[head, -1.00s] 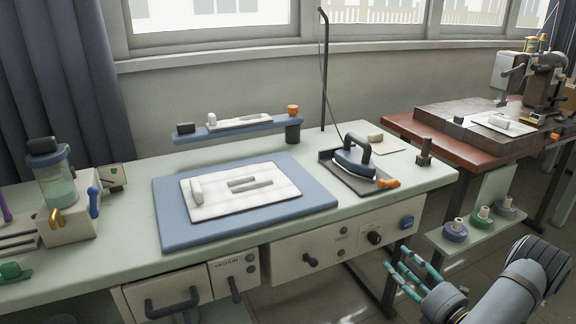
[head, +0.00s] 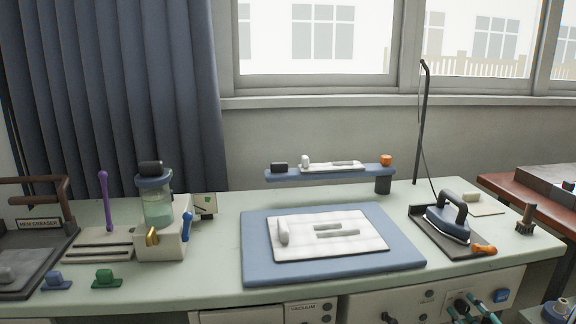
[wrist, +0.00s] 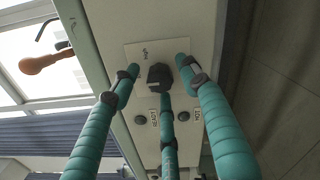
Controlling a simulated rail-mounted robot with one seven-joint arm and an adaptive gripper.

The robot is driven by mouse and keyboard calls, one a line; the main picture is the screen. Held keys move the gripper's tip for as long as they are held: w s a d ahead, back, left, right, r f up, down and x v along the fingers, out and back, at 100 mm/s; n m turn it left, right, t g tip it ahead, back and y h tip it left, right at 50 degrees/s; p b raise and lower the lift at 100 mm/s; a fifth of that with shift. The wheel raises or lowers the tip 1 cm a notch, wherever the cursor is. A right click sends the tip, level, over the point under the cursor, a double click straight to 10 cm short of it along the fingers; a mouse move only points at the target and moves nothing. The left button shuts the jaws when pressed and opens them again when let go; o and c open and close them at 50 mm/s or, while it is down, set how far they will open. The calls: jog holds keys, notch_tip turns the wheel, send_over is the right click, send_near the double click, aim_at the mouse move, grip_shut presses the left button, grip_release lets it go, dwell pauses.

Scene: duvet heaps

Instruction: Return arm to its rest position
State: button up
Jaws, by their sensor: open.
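My gripper (wrist: 158,84) has three teal fingers, spread open with nothing held between them. In the wrist view their tips are spaced around a dark knob (wrist: 160,76) on the pale front panel of the bench. Whether any tip touches the knob cannot be told. In the head view, the fingertips of my gripper (head: 470,310) show at the bottom right edge, in front of the bench's drawer panel (head: 410,304). The rest of the arm is out of that frame.
The pale green bench (head: 215,225) bears a blue pad (head: 330,272) with a white sheet (head: 370,236), an iron (head: 448,222) on a dark tray and a jar device (head: 160,240). A thin pole (head: 421,130) rises behind. A red-brown table (head: 528,203) stands at right.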

jog(key=shift+s+d, duration=0.1)
jog(key=shift+s, duration=0.3)
jog(key=s, duration=1.1)
jog(key=w, duration=0.8)
jog(key=w+b, duration=0.1)
jog(key=w, duration=0.3)
jog(key=shift+f, duration=0.4)
jog(key=n+b, duration=0.3)
jog(key=shift+s, duration=0.15)
jog(key=n+b, duration=0.2)
jog(key=b, duration=0.1)
jog(key=shift+n, duration=0.3)
jog(key=n+b, duration=0.5)
jog(key=n, duration=0.1)
jog(key=shift+r+b, duration=0.15)
jog(key=shift+b, duration=0.15)
jog(key=s+p, duration=0.1)
jog(key=s, duration=0.9)
jog(key=shift+d+r+p, duration=0.25)
jog(key=shift+p, duration=0.15)
